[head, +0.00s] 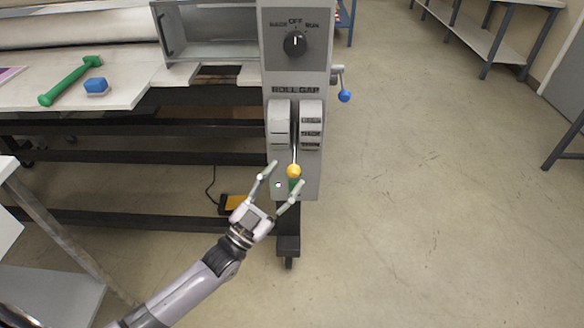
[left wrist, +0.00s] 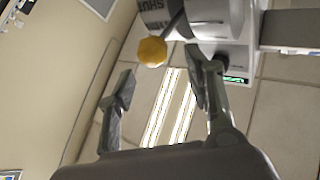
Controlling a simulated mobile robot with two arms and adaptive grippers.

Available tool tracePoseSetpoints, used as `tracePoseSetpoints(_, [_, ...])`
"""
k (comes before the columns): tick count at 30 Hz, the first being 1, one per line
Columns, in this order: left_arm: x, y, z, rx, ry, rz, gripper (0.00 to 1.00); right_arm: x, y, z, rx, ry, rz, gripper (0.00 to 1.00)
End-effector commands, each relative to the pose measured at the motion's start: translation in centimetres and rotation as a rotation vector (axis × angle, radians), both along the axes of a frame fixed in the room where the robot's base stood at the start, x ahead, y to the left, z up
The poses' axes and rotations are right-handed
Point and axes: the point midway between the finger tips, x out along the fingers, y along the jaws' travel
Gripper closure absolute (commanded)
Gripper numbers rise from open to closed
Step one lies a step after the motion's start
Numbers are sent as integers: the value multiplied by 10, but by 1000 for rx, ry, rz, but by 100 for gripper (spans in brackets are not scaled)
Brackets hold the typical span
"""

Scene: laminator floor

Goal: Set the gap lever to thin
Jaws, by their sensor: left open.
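The gap lever is a thin metal rod ending in a yellow ball knob (head: 294,171), below the ROLL GAP label on the grey panel (head: 309,180). My right gripper is out of view.
Above the lever is a black rotary switch (head: 295,43) pointing to OFF. A blue-knobbed crank (head: 344,95) sticks out right of the panel. A green roller tool (head: 70,81) and a blue block (head: 96,86) lie on the bed at left. Floor at right is clear.

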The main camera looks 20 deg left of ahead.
Motion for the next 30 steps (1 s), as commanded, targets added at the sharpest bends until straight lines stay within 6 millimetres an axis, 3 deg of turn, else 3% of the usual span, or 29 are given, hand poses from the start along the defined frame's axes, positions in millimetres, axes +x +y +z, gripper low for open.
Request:
tracePoseSetpoints(6, [-38,17,-24,2,6,0,53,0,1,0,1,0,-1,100])
tracePoseSetpoints(12, [-59,27,-36,1,3,0,53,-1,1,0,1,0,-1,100])
tracePoseSetpoints(23, [-65,30,-39,0,1,0,53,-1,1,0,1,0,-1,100])
tracePoseSetpoints(26, [-64,30,-43,3,10,3,58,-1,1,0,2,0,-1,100])
tracePoseSetpoints(29, [-58,34,-75,23,94,27,65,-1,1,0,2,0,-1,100])
tracePoseSetpoints(30, [-55,38,-100,37,160,43,67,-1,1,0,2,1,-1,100])
